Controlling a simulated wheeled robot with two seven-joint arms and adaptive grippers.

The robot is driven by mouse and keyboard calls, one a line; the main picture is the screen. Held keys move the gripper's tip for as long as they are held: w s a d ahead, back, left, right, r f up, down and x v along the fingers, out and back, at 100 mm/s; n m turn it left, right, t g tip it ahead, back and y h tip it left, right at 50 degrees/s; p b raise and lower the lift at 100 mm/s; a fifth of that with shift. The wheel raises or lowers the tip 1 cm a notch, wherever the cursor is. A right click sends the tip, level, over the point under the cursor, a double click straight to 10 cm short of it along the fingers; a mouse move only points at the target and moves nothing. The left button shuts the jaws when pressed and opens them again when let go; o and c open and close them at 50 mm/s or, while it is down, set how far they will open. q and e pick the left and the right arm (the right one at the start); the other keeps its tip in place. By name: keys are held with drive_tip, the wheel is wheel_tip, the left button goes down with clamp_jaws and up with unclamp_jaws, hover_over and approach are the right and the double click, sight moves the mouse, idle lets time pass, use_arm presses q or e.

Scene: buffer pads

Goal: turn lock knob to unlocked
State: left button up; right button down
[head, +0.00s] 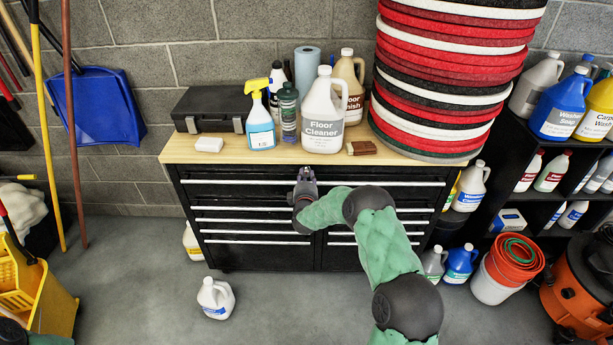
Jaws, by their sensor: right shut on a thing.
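The black tool cabinet (245,258) has a wooden top and several drawers with pale handle strips. My right gripper (306,176) is at the front of its top drawer, just under the edge of the wooden top and near the middle. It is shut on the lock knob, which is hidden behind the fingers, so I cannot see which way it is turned. The drawers look closed. My left gripper is out of view; only a bit of my left arm shows at the bottom left corner.
On the wooden top (180,152) stand a floor cleaner jug (322,125), a spray bottle (260,122), a brush (361,148) and a tall stack of red, white and black pads (440,75). A white jug (215,298) stands on the floor. A yellow mop bucket (45,300) is at left.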

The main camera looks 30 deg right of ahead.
drive_tip(key=shift+w+a+r+n, duration=0.1)
drive_tip(key=shift+w+r+n, duration=0.1)
drive_tip(key=shift+r+n, duration=0.15)
idle(0.3)
drive_tip(key=c, duration=1.2)
unclamp_jaws()
drive_tip(key=shift+a+f, duration=0.1)
drive_tip(key=shift+f, duration=0.1)
drive_tip(key=shift+s, duration=0.15)
drive_tip(key=shift+s+a, duration=0.15)
drive_tip(key=shift+s, duration=0.05)
drive_tip(key=v, duration=1.1)
drive_tip(key=shift+a, duration=0.2)
